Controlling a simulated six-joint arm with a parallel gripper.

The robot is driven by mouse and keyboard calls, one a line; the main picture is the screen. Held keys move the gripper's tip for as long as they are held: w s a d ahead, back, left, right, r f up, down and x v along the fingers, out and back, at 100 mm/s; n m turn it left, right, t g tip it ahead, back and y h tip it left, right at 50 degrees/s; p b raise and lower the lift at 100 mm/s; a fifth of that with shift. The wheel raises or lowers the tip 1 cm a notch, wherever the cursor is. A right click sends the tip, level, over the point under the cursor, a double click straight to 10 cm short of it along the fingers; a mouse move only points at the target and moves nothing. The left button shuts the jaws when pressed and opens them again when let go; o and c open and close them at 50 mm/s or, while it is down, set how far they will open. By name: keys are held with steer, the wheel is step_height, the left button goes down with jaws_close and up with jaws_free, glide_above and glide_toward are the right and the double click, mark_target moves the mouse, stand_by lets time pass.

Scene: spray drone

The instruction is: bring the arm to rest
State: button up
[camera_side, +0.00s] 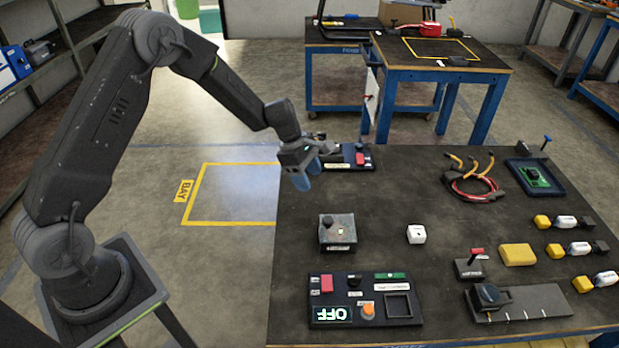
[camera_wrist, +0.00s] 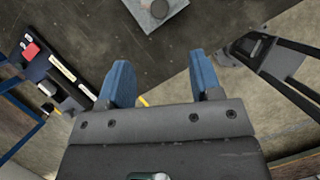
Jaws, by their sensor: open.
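My gripper (camera_side: 308,176) is at the end of my arm, above the left back edge of the dark work table (camera_side: 375,215) in the side view. Its two blue fingers point down. In the wrist view my gripper (camera_wrist: 160,85) shows its blue fingers apart with nothing between them. The table edge and the floor lie below it there. No object touches the fingers in either view.
A panel with a red switch (camera_side: 360,158) lies close to the gripper. A grey box with a knob (camera_side: 338,232), a white cube (camera_side: 416,234), and a control panel reading OFF (camera_side: 331,314) stand on the table. Open floor with a yellow-marked bay (camera_side: 230,195) lies left.

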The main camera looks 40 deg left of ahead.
steer(key=s+d+r+m+t+y, duration=0.1)
steer(key=s+d+r+m, duration=0.1)
steer(key=s+r+m, duration=0.5)
steer(key=s+d+r+m+y, duration=0.1)
steer(key=s+r+m, duration=0.2)
steer(key=r, duration=0.8)
steer(key=s+r+m+t+y, duration=0.1)
steer(key=s+r+m, duration=0.2)
steer(key=s+m, duration=0.3)
steer(key=s+r+m+t+y, duration=0.1)
steer(key=s+m, duration=0.4)
steer(key=s, duration=0.8)
steer(key=shift+s+a+r+m+t, duration=0.25)
steer(key=shift+r+m+t, duration=0.25)
steer(key=shift+r, duration=0.85)
